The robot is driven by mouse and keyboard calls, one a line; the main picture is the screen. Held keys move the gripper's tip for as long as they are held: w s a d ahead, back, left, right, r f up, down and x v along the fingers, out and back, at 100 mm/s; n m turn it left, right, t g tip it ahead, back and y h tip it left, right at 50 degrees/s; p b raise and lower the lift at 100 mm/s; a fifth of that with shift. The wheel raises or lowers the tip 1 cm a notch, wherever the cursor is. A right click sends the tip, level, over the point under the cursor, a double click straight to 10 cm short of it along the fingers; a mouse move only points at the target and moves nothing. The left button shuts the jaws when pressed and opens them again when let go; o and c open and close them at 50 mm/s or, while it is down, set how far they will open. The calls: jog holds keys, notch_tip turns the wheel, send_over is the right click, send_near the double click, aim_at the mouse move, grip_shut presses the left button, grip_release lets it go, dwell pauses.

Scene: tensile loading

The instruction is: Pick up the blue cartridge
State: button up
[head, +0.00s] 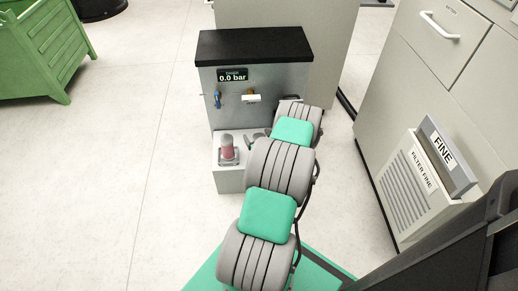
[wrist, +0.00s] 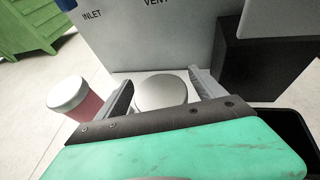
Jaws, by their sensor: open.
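No blue cartridge body can be made out in either view. In the wrist view a round, pale cap-like top (wrist: 161,92) lies between the fingers of my gripper (wrist: 164,86). The body under it is hidden, so I cannot tell its colour. My gripper is open, with one finger on each side of this top; I cannot tell if they touch it. In the head view my gripper (head: 256,137) is low at the front ledge of the grey test unit, mostly hidden by my arm. A red cartridge with a pale cap (head: 227,148) stands upright to its left; it also shows in the wrist view (wrist: 76,97).
A filter bin marked FINE (head: 420,175) stands right. Open floor lies left, with a green crate (head: 40,50).

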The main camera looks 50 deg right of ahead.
jog(key=shift+d, duration=0.1)
jog(key=shift+c, duration=0.3)
grip_shut()
dwell(0.5)
